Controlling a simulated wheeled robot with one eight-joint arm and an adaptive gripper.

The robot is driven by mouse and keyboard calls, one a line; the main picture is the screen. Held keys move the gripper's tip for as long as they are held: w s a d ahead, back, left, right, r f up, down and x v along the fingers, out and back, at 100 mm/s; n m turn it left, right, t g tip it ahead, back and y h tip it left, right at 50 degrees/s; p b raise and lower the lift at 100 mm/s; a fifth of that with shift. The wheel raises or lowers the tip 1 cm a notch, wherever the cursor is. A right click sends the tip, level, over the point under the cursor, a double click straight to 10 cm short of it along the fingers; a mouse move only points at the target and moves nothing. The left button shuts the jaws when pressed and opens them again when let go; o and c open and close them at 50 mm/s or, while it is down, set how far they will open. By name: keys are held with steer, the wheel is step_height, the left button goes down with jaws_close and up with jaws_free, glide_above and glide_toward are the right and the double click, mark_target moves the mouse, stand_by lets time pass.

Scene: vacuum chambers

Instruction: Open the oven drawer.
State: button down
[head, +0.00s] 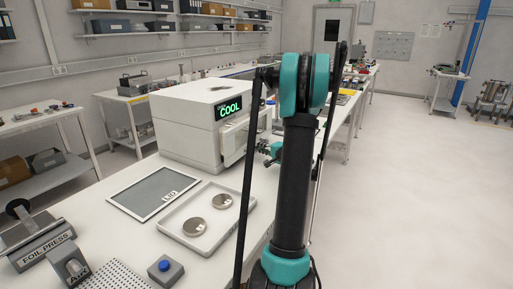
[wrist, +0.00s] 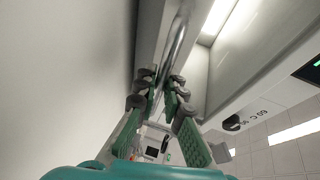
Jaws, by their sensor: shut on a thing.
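The oven (head: 185,120) is a white box on the bench, with a green lit display (head: 230,111) reading COOL. Its pale drawer front (head: 232,146) is below the display and appears to stand out a little from the body; how far is hard to tell. My gripper (head: 268,152) is at the drawer front, partly hidden by my arm. In the wrist view my gripper's green fingers (wrist: 160,80) are closed around the drawer's metal bar handle (wrist: 178,38). The drawer's inside is not visible.
Open floor (head: 400,190) lies to the right.

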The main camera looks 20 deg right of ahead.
steer(key=s+d, duration=0.3)
steer(key=s, duration=0.2)
steer(key=s+d, duration=0.4)
steer(key=s, duration=0.1)
steer(key=s+d, duration=0.4)
steer(key=s, duration=0.1)
steer(key=shift+d, duration=0.25)
steer(key=c, duration=1.6)
jaws_free()
steer(key=shift+w, duration=0.1)
steer(key=v, duration=1.2)
